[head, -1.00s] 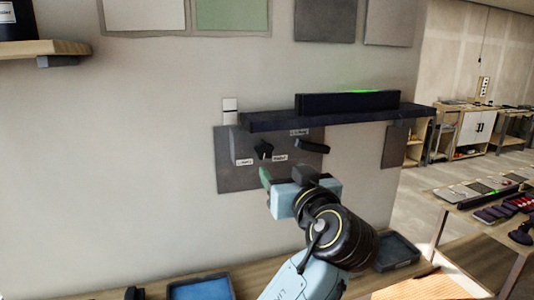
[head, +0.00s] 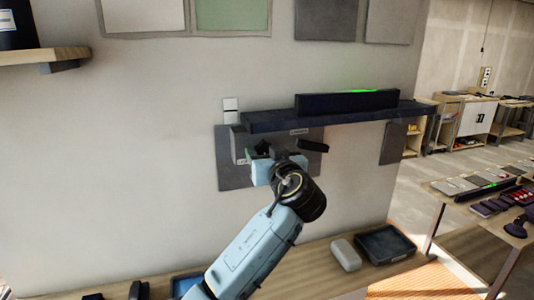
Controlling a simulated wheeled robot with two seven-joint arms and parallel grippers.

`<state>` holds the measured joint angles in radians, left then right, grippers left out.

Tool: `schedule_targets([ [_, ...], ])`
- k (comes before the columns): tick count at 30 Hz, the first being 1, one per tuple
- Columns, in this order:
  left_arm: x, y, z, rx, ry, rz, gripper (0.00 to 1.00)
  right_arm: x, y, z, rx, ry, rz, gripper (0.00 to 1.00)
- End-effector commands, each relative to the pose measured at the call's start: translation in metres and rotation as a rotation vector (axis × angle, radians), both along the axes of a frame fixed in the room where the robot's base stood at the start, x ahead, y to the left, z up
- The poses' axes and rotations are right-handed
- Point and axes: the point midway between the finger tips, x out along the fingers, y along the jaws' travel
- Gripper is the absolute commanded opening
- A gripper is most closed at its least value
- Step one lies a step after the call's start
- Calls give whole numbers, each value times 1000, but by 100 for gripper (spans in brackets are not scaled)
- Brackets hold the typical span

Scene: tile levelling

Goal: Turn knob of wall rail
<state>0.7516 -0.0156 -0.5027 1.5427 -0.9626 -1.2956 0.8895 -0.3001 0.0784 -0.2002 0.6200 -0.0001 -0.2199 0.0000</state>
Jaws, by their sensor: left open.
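A grey panel (head: 235,178) is on the wall under a dark rail (head: 350,118) that bears a black bar with a green light (head: 348,102). A black knob (head: 263,147) on the panel is partly hidden by my left gripper (head: 262,153). The gripper is open and its fingers are at the knob, seemingly one to each side; I cannot tell whether they touch it. A dark lever-like part (head: 312,146) sticks out to the right of the knob. The panel's small labels are mostly covered. My right gripper is not in view.
A wooden bench (head: 320,265) runs below along the wall, with a dark tray (head: 385,243) and a pale rounded object (head: 345,254) on it. A wooden shelf (head: 45,52) sticks out at upper left. The wall left of the panel is clear.

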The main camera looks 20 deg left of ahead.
Motion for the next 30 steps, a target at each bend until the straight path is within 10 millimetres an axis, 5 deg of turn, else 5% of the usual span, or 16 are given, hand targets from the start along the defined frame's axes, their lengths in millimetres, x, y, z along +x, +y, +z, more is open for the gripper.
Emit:
schedule_targets([
  [11, 0, 0, 0, 1, 1, 0, 17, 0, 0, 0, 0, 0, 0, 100],
  [30, -1, 0, 1, 345, 233, -1, 17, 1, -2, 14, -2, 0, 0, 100],
])
